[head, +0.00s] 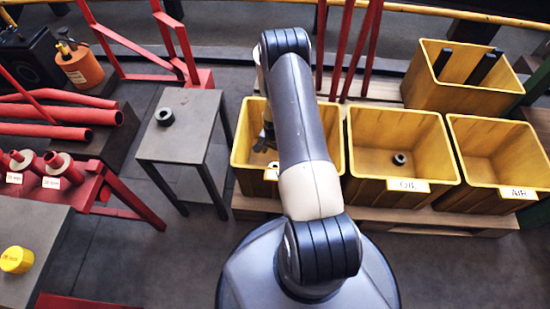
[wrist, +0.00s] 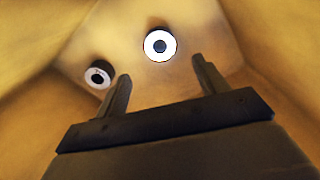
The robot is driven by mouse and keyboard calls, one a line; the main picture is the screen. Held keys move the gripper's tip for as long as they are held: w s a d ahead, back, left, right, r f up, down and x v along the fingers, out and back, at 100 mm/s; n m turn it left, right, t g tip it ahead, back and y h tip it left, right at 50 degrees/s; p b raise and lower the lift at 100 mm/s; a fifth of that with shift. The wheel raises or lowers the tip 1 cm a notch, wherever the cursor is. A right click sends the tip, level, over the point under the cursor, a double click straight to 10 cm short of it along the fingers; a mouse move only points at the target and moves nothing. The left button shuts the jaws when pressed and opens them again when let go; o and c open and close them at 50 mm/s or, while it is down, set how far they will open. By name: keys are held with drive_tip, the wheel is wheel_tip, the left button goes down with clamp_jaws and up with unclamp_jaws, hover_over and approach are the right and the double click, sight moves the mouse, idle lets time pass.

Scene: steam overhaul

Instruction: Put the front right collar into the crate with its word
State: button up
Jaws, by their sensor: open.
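My gripper (head: 266,138) is inside the left yellow crate (head: 240,150), partly hidden by my arm; this crate's word plate is mostly covered. In the wrist view my gripper (wrist: 160,72) is open, with nothing between its fingers. A collar with a bright white face (wrist: 160,45) lies on the crate floor beyond and between the fingertips. A second, darker collar (wrist: 98,75) lies to the left, apart from the fingers. I cannot tell which is the front right collar. The OIL crate (head: 408,185) holds a dark collar (head: 399,158). The AIR crate (head: 517,192) looks empty.
A dark collar (head: 165,116) sits on the small grey table (head: 190,140). A yellow cylinder (head: 16,260) is at lower left. A rear yellow crate (head: 440,95) holds dark bars. Floor is clear between table and crates.

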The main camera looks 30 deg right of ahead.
sight(275, 166)
wheel_tip(275, 166, up, 2)
drive_tip(key=shift+r, duration=0.1)
idle(0.4)
wheel_tip(275, 166, down, 13)
drive_tip(key=b, duration=0.4)
drive_tip(key=shift+r+p, duration=0.45)
drive_tip(key=shift+r, duration=0.05)
drive_tip(key=shift+f, duration=0.15)
